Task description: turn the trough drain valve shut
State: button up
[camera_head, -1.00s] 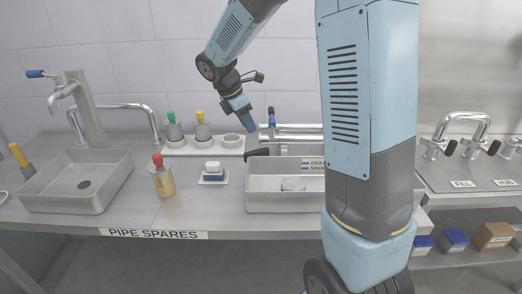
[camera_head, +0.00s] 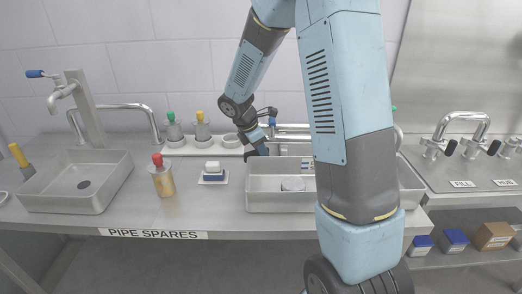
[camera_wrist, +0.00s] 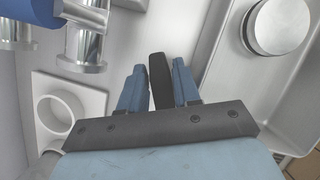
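The steel trough (camera_head: 270,200) stands on the bench in the middle of the head view. The drain valve's black lever (camera_wrist: 160,80) is at the trough's left back side. In the wrist view it lies between the two blue fingers of my gripper (camera_wrist: 158,85). The gripper is open, with a finger on each side of the lever and narrow gaps visible. In the head view my gripper (camera_head: 257,147) hangs down at the trough's back left corner and largely hides the lever. The valve's body is hidden.
A round metal disc (camera_wrist: 280,25) lies in the trough. A white tray with a ring-shaped cup (camera_wrist: 62,115) and chrome pipework (camera_wrist: 85,40) are close by the fingers. A red-capped bottle (camera_head: 162,176) and a sponge dish (camera_head: 214,174) stand left of the trough.

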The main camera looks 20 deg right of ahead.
grip_shut()
jog(key=m, duration=0.1)
jog(key=m+g, duration=0.1)
jog(key=m, duration=0.1)
jog(key=m+g, duration=0.1)
jog(key=m, duration=0.1)
jog(key=shift+s, duration=0.35)
grip_release()
